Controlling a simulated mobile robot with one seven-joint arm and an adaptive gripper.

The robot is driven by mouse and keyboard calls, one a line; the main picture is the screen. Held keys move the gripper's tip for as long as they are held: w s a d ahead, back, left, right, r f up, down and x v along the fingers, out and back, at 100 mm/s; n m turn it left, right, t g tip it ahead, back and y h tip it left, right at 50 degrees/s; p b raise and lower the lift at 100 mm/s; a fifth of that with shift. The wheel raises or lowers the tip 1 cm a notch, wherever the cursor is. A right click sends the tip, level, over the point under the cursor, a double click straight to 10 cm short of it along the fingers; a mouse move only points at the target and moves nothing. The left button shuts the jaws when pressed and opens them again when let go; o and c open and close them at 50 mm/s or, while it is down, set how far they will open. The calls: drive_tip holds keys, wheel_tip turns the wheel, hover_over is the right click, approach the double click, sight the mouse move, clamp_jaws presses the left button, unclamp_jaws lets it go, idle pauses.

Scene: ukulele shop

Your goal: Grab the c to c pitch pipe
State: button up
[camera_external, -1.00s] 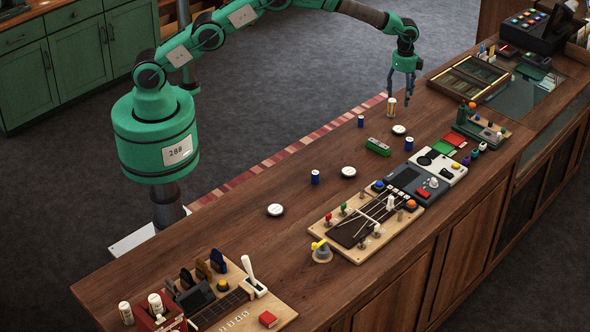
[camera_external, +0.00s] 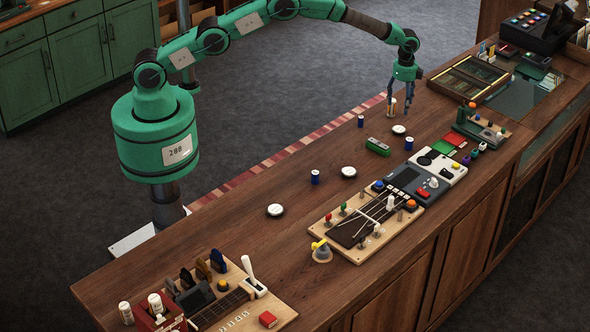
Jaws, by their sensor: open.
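Three round white-topped discs that look like pitch pipes lie on the wooden counter: one near the middle (camera_external: 275,210), one farther back (camera_external: 348,172) and one nearest my arm's end (camera_external: 399,129). Their lettering is too small to read, so I cannot tell which one is the C to C pitch pipe. My gripper (camera_external: 401,107) points down over the far part of the counter, open, with its fingers apart.
Blue cylinders (camera_external: 315,177) stand among the discs, and a green box (camera_external: 378,147) lies near the farthest one. A fretboard panel (camera_external: 352,248) and a grey device (camera_external: 408,179) occupy the front side. The counter's left-middle (camera_external: 225,240) has bare wood.

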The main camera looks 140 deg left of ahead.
hover_over(399, 129)
wheel_tip(399, 129, down, 7)
drive_tip(key=shift+a+r+p, duration=0.15)
drive_tip(key=shift+r+p, duration=0.05)
drive_tip(key=shift+p, duration=0.1)
drive_tip(key=shift+f+p, duration=0.6)
drive_tip(key=shift+f, duration=2.05)
drive_tip(key=c, duration=1.4)
drive_tip(key=shift+o, duration=0.2)
drive_tip(key=shift+r, duration=0.2)
drive_tip(key=shift+r+b, duration=0.45)
drive_tip(key=shift+r, duration=1.15)
drive_tip(key=s+d, duration=0.3)
drive_tip(key=d, duration=0.1)
drive_tip(key=s+d+r+b, duration=0.1)
drive_tip(key=s+d, duration=0.3)
drive_tip(key=s+d+b, duration=0.1)
drive_tip(key=s+d, duration=0.2)
drive_tip(key=d, duration=0.1)
drive_tip(key=shift+s+d+r, duration=0.15)
drive_tip(key=shift+d+r, duration=0.1)
